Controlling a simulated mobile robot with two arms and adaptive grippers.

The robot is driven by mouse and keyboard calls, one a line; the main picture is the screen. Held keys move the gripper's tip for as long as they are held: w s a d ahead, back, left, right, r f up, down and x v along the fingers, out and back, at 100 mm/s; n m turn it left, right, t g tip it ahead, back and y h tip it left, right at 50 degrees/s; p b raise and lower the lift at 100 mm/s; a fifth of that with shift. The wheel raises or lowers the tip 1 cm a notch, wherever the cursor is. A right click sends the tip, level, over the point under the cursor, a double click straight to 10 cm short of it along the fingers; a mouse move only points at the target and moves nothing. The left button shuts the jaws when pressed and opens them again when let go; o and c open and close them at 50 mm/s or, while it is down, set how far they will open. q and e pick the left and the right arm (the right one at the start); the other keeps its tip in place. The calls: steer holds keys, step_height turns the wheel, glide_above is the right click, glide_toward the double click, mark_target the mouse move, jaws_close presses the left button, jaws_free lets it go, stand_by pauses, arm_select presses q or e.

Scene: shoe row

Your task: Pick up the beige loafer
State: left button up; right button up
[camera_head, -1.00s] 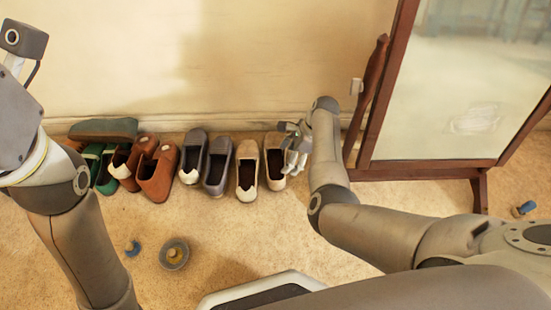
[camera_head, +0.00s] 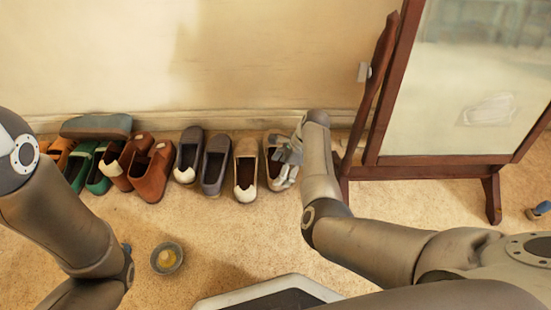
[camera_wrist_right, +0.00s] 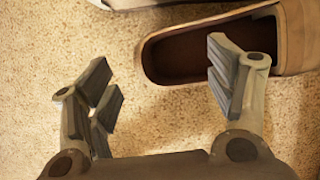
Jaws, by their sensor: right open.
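A pair of beige loafers with pale toes stands at the right end of the shoe row: the left one (camera_head: 246,174) is fully visible, and the right one (camera_head: 272,176) is partly covered by my right gripper (camera_head: 288,163). In the right wrist view, my right gripper (camera_wrist_right: 160,88) is open with nothing between its fingers. A beige loafer (camera_wrist_right: 292,35) with a dark brown opening lies beyond it. The right-hand finger overlaps this opening; I cannot tell whether it is inside. The left-hand finger is over bare floor. My left gripper is out of view.
Grey loafers (camera_head: 214,168) stand left of the beige pair, then orange-brown shoes (camera_head: 152,175) and green ones (camera_head: 82,170). A framed mirror (camera_head: 455,90) stands at right. A small bowl (camera_head: 167,258) sits on the open floor in front.

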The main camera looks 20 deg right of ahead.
steer(key=shift+b+x, duration=0.75)
steer(key=shift+x, duration=0.5)
